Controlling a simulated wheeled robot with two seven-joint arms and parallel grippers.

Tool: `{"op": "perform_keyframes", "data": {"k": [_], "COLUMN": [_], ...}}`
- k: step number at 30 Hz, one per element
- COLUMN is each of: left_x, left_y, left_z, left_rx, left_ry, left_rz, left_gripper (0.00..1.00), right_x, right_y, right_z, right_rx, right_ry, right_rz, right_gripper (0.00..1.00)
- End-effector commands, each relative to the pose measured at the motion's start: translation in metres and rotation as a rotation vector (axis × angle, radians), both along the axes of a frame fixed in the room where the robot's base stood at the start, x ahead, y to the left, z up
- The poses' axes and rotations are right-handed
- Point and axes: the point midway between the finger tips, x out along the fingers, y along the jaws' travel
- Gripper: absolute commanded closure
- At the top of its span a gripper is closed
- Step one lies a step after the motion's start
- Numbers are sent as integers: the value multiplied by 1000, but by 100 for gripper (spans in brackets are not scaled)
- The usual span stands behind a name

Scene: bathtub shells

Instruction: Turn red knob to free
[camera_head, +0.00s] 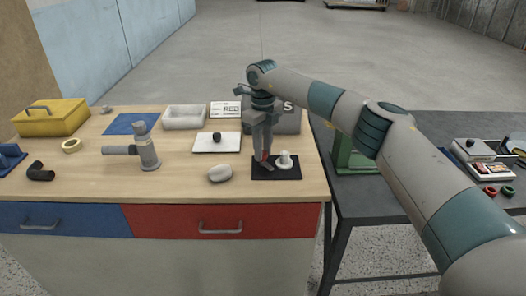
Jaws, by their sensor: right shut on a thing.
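A black plate (292,174) lies near the front right edge of the wooden worktop. A white round fitting (285,161) stands on its right part. My right gripper (264,162) reaches down from above at the plate's left part, left of the white fitting. It is shut on the red knob (265,155), of which only a small red bit shows between the fingers. The knob's turn angle and any marking are hidden. My left gripper is not in view.
A grey pipe fitting (149,155) stands upright at the worktop's middle left. A pale stone-like lump (220,173) lies left of the plate. A white board with a black knob (217,143), a grey box (286,122) and a white tray (184,117) are behind. A dark table (375,200) adjoins on the right.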

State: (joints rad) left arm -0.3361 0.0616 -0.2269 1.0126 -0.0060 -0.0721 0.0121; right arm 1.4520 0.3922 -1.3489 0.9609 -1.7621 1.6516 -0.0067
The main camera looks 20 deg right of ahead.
Motion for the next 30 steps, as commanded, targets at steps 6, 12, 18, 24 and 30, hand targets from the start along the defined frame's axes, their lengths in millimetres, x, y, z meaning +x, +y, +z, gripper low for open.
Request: {"op": "perform_keyframes", "data": {"k": [6, 12, 18, 24, 30], "left_x": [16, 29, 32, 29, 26], "left_y": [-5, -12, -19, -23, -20], "left_z": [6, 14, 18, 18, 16], "left_rx": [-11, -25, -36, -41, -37], "left_ry": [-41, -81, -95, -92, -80], "left_rz": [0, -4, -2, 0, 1], "left_gripper": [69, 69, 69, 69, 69], "right_x": [1, 0, 1, 1, 1], "right_y": [0, 1, 1, 1, 1], "right_z": [0, 0, 1, 1, 1], "right_rx": [1, 1, 1, 2, 2], "right_ry": [-3, -3, -3, -3, -3], "right_rz": [-203, -376, -502, -571, -591], "right_gripper": [98, 98, 98, 98, 98]}}
